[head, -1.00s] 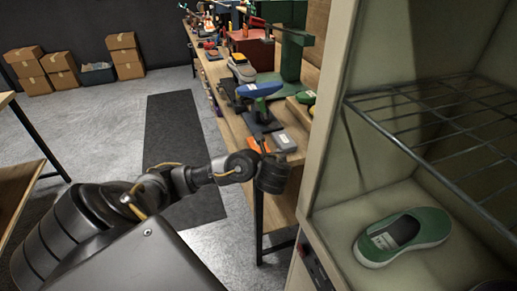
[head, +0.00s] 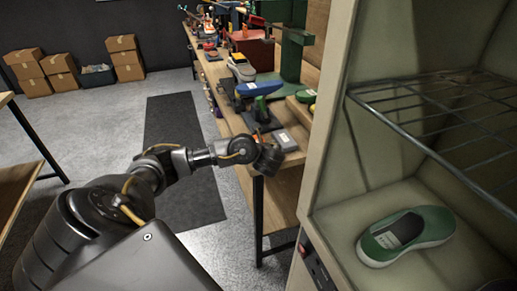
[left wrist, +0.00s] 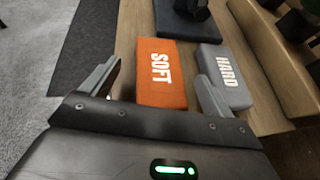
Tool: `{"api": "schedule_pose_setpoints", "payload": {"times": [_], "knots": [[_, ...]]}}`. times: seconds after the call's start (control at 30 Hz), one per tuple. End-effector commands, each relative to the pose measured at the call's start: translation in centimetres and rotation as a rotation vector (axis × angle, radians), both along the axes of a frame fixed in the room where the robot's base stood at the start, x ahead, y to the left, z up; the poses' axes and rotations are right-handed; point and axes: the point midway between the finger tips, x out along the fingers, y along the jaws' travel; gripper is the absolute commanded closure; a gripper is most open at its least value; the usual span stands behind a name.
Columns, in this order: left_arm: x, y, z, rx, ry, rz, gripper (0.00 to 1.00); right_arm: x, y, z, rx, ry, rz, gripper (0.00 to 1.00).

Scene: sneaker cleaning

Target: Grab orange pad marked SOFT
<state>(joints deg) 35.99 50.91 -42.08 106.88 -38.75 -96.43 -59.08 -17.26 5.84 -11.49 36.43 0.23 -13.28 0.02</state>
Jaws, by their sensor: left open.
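The orange pad marked SOFT (left wrist: 161,75) lies flat on the wooden workbench in the left wrist view, between and just ahead of my two fingers. My left gripper (left wrist: 156,85) is open and empty, its fingers pointing toward the pad's near end. In the head view my left gripper (head: 266,152) is over the near end of the bench, and it hides most of the orange pad. The grey pad marked HARD (left wrist: 223,76) lies right of the orange pad, near my right fingertip; it also shows in the head view (head: 284,140). My right gripper is not in view.
A dark block (left wrist: 188,22) sits behind the pads. A wooden tray edge (left wrist: 270,60) runs along the right. A cabinet (head: 333,130) with a wire rack and a green shoe (head: 405,236) stands at right. The floor left of the bench (head: 225,240) is clear.

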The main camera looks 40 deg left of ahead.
Motion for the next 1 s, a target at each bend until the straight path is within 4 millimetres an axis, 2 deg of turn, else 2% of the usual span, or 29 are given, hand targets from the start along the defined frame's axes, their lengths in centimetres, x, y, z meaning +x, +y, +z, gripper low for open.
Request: {"api": "schedule_pose_setpoints", "payload": {"times": [0.03, 0.17, 0.43, 0.83, 1.0], "knots": [[0.46, 0.56, -0.55, 0.003, -0.002, 0.001, 0.13, 0.12, 0.02, -0.61, 0.0, -0.002, -0.001, 0.64], [1.05, 1.35, -0.91, 0.001, 0.0, 0.001, 0.13, 0.64, 0.08, -0.78, 0.001, -0.011, -0.001, 0.64], [1.14, 1.43, -0.94, -0.001, 0.0, -0.001, 0.14, 0.53, -0.21, -0.68, -0.003, -0.01, -0.001, 0.64], [1.13, 1.4, -0.96, 0.0, 0.001, -0.001, 0.66, 0.19, -0.42, -0.73, -0.006, -0.004, -0.002, 0.64], [1.13, 1.41, -0.95, -0.001, 0.0, -0.001, 0.69, 0.16, -0.41, -0.73, -0.006, -0.002, 0.0, 0.64]]}}
